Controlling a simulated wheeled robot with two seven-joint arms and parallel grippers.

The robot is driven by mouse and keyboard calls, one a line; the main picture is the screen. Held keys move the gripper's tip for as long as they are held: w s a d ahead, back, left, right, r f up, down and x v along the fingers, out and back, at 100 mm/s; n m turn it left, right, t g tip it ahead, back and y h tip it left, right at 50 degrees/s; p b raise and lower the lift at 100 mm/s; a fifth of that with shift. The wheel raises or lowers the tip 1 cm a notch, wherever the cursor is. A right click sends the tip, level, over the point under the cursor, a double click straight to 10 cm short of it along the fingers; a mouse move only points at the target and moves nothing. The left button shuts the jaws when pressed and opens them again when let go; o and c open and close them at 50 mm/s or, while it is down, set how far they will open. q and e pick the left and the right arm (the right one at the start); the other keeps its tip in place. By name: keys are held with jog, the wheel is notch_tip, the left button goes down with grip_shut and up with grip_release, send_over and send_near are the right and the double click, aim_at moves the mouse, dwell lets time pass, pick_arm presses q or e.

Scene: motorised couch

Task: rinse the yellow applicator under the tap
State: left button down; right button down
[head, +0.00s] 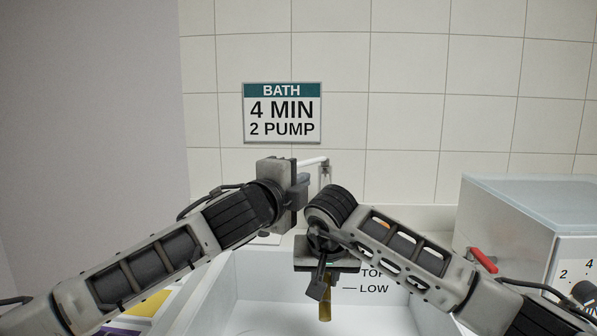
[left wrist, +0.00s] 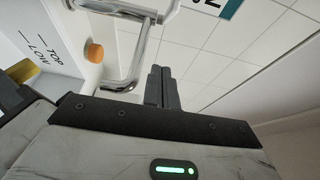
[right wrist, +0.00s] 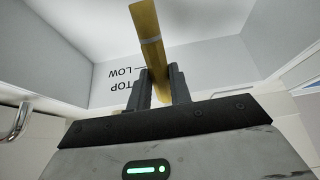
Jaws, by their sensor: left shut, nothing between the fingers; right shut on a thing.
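The yellow applicator (head: 325,306) hangs from my right gripper (head: 322,275), below it and inside the white basin. The tap's pale spout (head: 313,162) shows behind my left gripper (head: 302,190). In the left wrist view the chrome tap (left wrist: 138,68) is close beside the shut, empty fingertips (left wrist: 161,75); I cannot tell whether they touch it. No water shows. Part of the tap is hidden in the head view.
The white basin (head: 258,285) has TOP and LOW marks on its wall. An orange round part (left wrist: 93,51) shows near the tap. A pale box with a red handle (head: 483,259) stands at right. A bath sign (head: 282,113) hangs on the tiled wall.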

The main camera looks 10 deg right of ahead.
aim_at(306, 165)
pick_arm(q)
jog(key=w, duration=0.8)
jog(key=shift+w+d, duration=0.15)
jog(key=shift+d, duration=0.25)
